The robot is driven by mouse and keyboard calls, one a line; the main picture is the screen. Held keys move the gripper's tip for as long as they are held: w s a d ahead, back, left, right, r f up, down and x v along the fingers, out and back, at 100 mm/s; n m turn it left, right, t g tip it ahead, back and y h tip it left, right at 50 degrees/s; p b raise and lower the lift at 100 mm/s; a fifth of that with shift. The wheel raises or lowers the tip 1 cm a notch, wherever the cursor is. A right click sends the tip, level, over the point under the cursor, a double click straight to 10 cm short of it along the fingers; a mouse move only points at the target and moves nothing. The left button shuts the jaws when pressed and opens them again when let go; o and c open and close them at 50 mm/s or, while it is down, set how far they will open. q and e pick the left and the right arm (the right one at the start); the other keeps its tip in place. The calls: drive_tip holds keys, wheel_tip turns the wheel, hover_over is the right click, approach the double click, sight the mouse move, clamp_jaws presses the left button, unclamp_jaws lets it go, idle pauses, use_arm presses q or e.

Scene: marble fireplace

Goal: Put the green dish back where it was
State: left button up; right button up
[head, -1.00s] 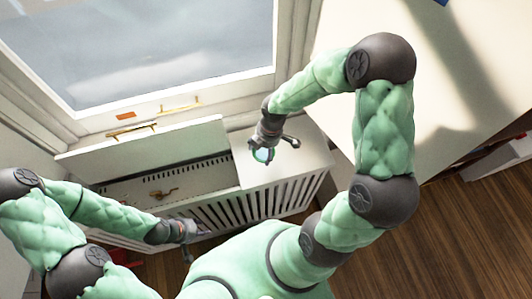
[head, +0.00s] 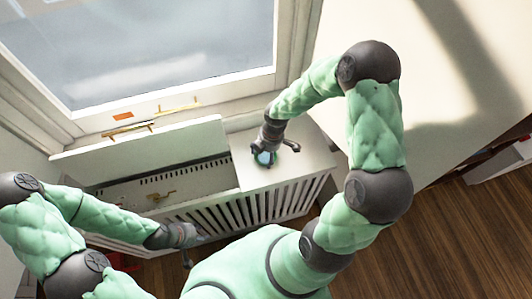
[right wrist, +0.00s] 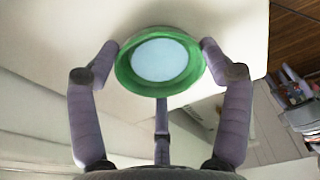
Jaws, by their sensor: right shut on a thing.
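The green dish (right wrist: 128,72) has a green rim and a pale round middle. In the right wrist view, fingers of my right gripper (right wrist: 160,55) press against its left and right sides, and a third finger is below it. In the head view the dish (head: 263,158) is largely hidden under my right gripper (head: 270,152). It is over the white top of the slatted cover (head: 308,165) below the window; I cannot tell if it touches it. My left gripper (head: 188,240) is low at the front of the cover, small and partly hidden; its jaws are unclear.
The cover's left part has a raised white panel (head: 150,140), an open slot and a brass handle (head: 160,196). A large white surface (head: 440,90) is at the right. Wooden floor (head: 440,240) shows at lower right. The cover's top right of the dish is clear.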

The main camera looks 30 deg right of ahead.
drive_tip(key=o, duration=1.3)
drive_tip(key=r+p, duration=0.1)
drive_tip(key=r, duration=0.3)
drive_tip(key=d+r+p, duration=0.1)
drive_tip(key=r+p, duration=0.1)
drive_tip(key=r, duration=0.2)
drive_tip(key=r+p, duration=0.1)
drive_tip(key=r, duration=0.3)
drive_tip(key=shift+s+d+p, duration=0.25)
drive_tip(key=shift+d+p, duration=0.15)
